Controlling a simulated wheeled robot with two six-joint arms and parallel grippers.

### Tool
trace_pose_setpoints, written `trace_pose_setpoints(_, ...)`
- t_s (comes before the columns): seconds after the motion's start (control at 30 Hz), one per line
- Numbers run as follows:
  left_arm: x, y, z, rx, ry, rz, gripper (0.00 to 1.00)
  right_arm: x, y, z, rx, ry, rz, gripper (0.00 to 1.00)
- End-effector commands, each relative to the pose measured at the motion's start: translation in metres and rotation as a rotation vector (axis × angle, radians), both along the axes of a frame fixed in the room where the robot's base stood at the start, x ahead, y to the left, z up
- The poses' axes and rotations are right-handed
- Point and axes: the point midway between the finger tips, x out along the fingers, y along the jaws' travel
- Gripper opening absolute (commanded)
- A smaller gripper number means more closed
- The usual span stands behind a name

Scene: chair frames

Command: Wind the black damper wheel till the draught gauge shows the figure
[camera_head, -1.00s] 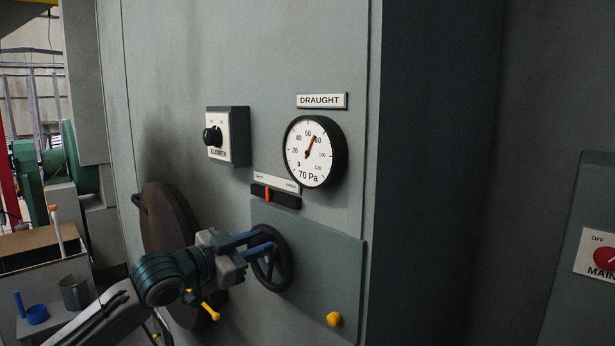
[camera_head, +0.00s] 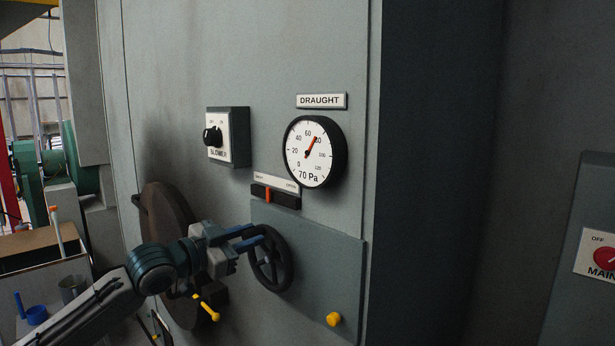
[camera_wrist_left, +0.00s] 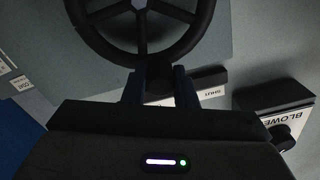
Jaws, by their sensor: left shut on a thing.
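The black damper wheel (camera_head: 274,270) is on a grey panel under the draught gauge (camera_head: 314,152). The gauge's red needle points between 60 and 80, and "70 Pa" is written low on its white face. My left gripper (camera_head: 257,239) is at the wheel's upper left edge. In the left wrist view, the fingers of my left gripper (camera_wrist_left: 159,86) stand either side of a dark part at the rim of the wheel (camera_wrist_left: 140,50), shut on it. My right gripper is not in view.
Above the wheel is an indicator strip (camera_head: 286,200) with an orange marker left of its middle. A blower switch box (camera_head: 238,136) is to the upper left. A yellow knob (camera_head: 333,319) is to the lower right, and a yellow-ended handle (camera_head: 211,312) is below my left arm.

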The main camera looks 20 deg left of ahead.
Motion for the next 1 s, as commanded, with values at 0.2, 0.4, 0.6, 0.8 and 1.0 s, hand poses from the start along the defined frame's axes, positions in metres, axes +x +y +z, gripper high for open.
trace_pose_setpoints(0.2,0.011,0.029,-0.012,0.0,0.01,0.002,0.09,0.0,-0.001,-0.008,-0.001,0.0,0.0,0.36)
trace_pose_setpoints(0.4,0.01,0.027,-0.01,0.0,0.007,0.0,0.08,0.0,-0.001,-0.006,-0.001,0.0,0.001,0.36)
trace_pose_setpoints(0.6,0.01,0.026,-0.009,-0.001,0.006,-0.001,0.08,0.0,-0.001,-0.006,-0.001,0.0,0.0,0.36)
trace_pose_setpoints(0.8,0.01,0.026,-0.009,0.0,0.005,-0.001,0.08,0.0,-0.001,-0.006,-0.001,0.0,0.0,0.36)
trace_pose_setpoints(1.0,0.01,0.026,-0.009,-0.001,0.004,-0.001,0.08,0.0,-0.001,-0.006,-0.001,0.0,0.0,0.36)
